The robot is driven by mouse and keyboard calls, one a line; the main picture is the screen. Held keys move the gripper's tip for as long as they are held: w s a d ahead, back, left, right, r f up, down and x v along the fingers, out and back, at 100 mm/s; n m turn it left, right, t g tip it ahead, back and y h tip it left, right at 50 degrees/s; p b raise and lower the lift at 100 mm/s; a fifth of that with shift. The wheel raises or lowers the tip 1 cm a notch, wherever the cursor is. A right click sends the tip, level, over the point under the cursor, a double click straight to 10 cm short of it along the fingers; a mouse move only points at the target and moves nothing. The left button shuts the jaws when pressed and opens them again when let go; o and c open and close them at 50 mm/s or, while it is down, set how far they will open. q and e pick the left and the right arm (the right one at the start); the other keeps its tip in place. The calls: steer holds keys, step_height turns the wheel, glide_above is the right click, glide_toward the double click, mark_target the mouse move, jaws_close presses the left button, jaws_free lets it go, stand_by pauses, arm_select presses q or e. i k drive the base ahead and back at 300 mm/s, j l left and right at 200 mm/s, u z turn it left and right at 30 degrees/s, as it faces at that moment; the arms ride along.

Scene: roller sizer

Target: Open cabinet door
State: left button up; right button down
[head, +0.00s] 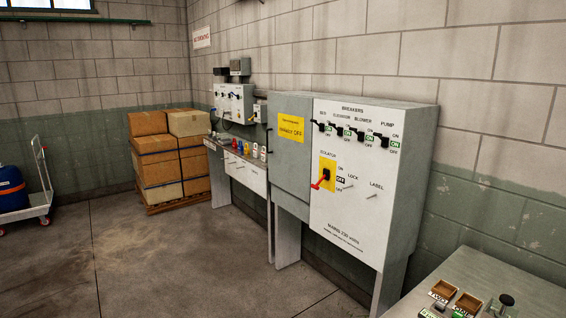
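A grey cabinet (408,190) stands on legs against the right wall. Its white front panel (345,215) has a row of black breaker switches (355,132) and a yellow isolator plate (327,174) with a red handle (317,185). Left of it is a flat grey door-like panel (288,178) with a yellow sign (291,130); it looks shut. A thin dark handle (268,139) shows at its left edge. Neither of my grippers is in view.
A grey bench (495,275) with small labelled trays fills the lower right corner. A control bench (240,168) and stacked boxes (158,170) stand farther back. A cart (35,208) with a blue drum is at far left. The floor (150,255) between is clear.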

mark_target(289, 130)
steer(key=i+u, duration=0.15)
steer(key=i, duration=1.25)
